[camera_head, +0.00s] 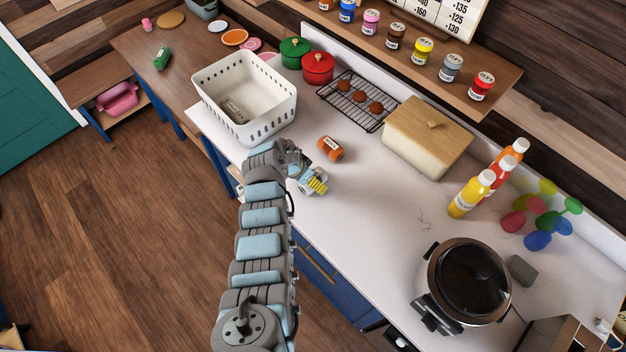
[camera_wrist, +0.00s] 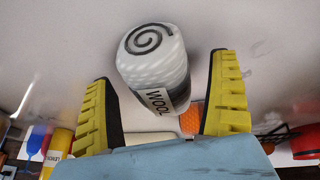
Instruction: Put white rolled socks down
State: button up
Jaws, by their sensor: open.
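The white rolled socks (camera_wrist: 155,55), with a dark spiral on the end and a WOOL label, are between the two yellow fingers of my gripper (camera_wrist: 162,70) in the wrist view. The fingers are spread, with a gap on each side of the socks. The white counter is behind the socks; I cannot tell whether they rest on it. In the head view my gripper (camera_head: 317,186) is low over the counter's front edge, and I cannot make out the socks there.
An orange labelled roll (camera_head: 330,148) lies on the counter (camera_head: 375,215) just behind my gripper. A white basket (camera_head: 272,121) with a pale labelled item inside stands to the left. A cream bread box (camera_head: 412,150) stands to the right. Counter right of the gripper is clear.

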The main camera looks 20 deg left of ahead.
jog(key=shift+w+d+f, duration=0.2)
jog(key=shift+f, duration=0.45)
jog(key=c, duration=1.3)
